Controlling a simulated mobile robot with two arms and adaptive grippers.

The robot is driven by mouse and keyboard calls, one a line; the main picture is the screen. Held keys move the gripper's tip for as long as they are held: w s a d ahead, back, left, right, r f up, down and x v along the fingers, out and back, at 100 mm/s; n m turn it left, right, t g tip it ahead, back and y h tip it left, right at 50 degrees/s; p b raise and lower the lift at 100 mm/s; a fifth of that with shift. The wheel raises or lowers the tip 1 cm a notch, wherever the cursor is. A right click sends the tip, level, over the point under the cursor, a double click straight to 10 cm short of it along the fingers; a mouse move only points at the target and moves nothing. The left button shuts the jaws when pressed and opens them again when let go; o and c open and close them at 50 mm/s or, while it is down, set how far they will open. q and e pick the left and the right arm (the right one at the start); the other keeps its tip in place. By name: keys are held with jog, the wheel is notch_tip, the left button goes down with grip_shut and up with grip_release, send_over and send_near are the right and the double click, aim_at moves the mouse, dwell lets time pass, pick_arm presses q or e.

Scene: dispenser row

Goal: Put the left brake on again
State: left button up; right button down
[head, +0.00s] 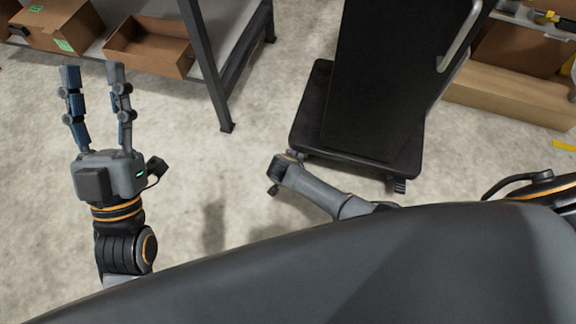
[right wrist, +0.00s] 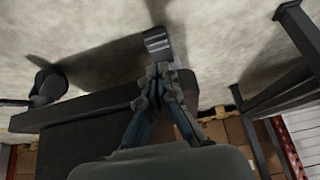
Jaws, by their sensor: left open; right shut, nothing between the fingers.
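The black cart (head: 352,165) stands on the floor right of centre in the head view. A ridged grey pedal (right wrist: 157,40), apparently the left brake, sticks out from the cart's edge in the right wrist view. My right gripper (right wrist: 161,72) is shut and empty, with its fingertips right by this pedal; I cannot tell whether they touch. In the head view my right arm covers the cart's near left corner, and that gripper is hidden. A dark ridged pedal (head: 398,186) shows at the cart's near right corner. My left gripper (head: 92,72) is open and empty, away from the cart.
A metal rack (head: 211,65) with cardboard boxes (head: 150,47) stands at the upper left. Another shelf with a long carton (head: 505,100) stands at the right. The cart has a grey handle (head: 461,38). The floor between the left rack and the cart is clear.

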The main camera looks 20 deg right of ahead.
pick_arm(q)
jog(key=w+a+f+g+y+p, duration=0.1)
jog(key=f+g+y+p, duration=0.1)
jog(key=f+g, duration=0.3)
jog(key=w+f+g+y+p, duration=0.1)
jog(key=f+g, duration=0.5)
jog(key=f, duration=0.6)
jog(key=shift+w+a+f+g+y+p, duration=0.3)
jog(key=shift+w+a+y+p, duration=0.1)
jog(key=shift+w+p, duration=0.15)
pick_arm(e)
jog(key=v, duration=0.8)
jog(key=shift+s+a, duration=0.25)
jog(key=shift+s, duration=0.1)
